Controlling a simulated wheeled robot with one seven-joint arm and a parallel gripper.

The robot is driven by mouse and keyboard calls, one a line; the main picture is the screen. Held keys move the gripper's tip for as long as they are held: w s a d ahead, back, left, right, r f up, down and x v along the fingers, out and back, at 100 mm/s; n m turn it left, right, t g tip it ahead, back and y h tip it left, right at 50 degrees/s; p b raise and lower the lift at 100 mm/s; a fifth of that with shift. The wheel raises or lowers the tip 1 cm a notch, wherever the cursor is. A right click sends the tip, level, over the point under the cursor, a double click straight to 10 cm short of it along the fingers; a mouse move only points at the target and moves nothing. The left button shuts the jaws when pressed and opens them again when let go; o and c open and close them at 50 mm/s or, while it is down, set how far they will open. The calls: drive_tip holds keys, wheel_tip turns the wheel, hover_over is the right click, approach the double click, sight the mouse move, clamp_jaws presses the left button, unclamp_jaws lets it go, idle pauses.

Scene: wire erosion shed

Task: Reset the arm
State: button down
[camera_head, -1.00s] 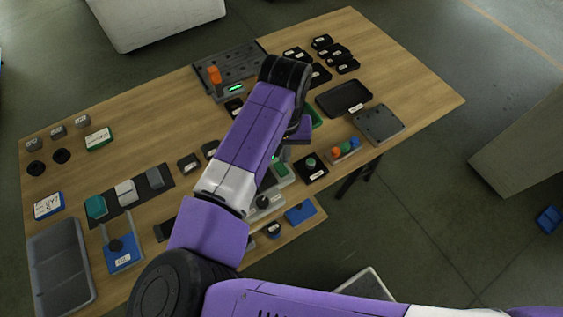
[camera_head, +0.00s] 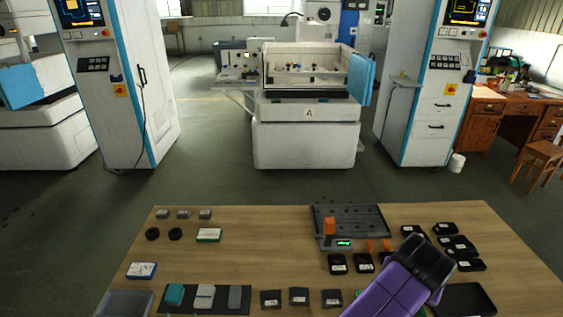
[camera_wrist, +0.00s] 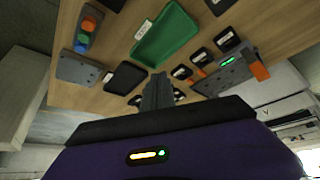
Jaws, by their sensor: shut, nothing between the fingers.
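My arm (camera_head: 402,280), purple with a black joint, reaches up over the near right part of the wooden table in the head view. Its gripper is hidden there. In the wrist view my gripper (camera_wrist: 157,92) shows as grey fingers close together, shut and empty. The fingers point toward the table top (camera_wrist: 215,45), and nothing is held. A green tray (camera_wrist: 167,36) and a black tray (camera_wrist: 126,77) lie beyond the fingers.
The table (camera_head: 270,255) bears small labelled black blocks, a dark grey fixture plate (camera_head: 349,221) with orange clamps, and teal and grey blocks at left. A white machine marked A (camera_head: 306,130) stands beyond open floor, between tall white cabinets.

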drive_tip(key=w+d+r+t+h, duration=0.2)
drive_tip(key=d+r+t+h, duration=0.1)
drive_tip(key=d+r, duration=0.5)
drive_tip(key=w+d+r+t+h, duration=0.25)
drive_tip(key=d+r+h, duration=0.2)
drive_tip(key=r, duration=0.45)
drive_tip(key=s+a+r+n+t+y, duration=0.1)
drive_tip(key=a+r+n+t, duration=0.1)
drive_tip(key=r+n+t, duration=0.3)
drive_tip(key=s+a+r+n+t, duration=0.1)
drive_tip(key=s+r+t, duration=0.1)
drive_tip(key=r+t, duration=0.3)
drive_tip(key=s+a+f+n+t+y, duration=0.2)
drive_tip(key=s+a+f+n+y, duration=0.5)
drive_tip(key=s+a+y, duration=0.55)
drive_tip(key=s+a+f+m+g, duration=0.1)
drive_tip(key=s+f+m+g, duration=0.1)
drive_tip(key=s+f, duration=0.3)
drive_tip(key=s+a+f+m+g+h, duration=0.1)
drive_tip(key=s+f, duration=0.4)
drive_tip(key=s, duration=0.7)
drive_tip(key=s+a+f+m+g+h, duration=0.1)
drive_tip(key=s+a+f+m+g, duration=0.1)
drive_tip(key=s, duration=0.6)
wheel_tip(320, 180, down, 3)
drive_tip(key=shift+s+a+f+m+g, duration=0.1)
drive_tip(key=shift+s+a+m+g, duration=0.2)
drive_tip(key=shift+a+g, duration=0.6)
